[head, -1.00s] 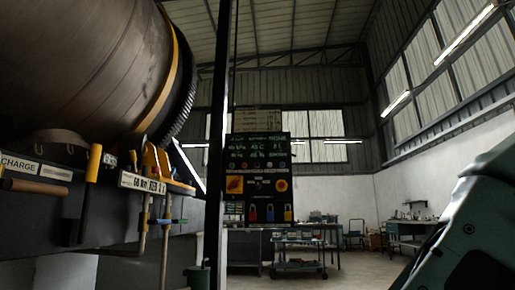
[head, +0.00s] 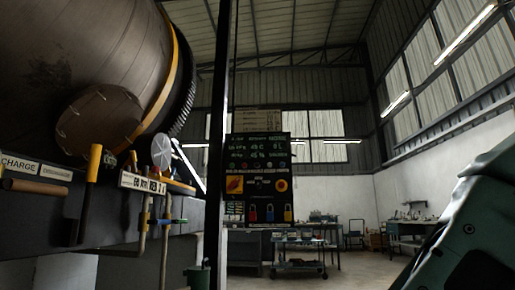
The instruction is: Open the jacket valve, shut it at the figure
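Two thin pipes drop below the drum's ledge at left. A small valve (head: 165,221) with a blue and yellow handle sits on them; I cannot tell for sure that it is the jacket valve. A round pale gauge (head: 161,152) stands above the ledge, its reading too small to make out. A black control panel (head: 258,166) in the middle has rows of green figures, too blurred to read surely. My gripper is not in view.
A big brown drum (head: 90,60) with a yellow band fills the upper left. A yellow-topped lever (head: 94,163) stands upright below it. A dark post (head: 218,130) rises left of the panel.

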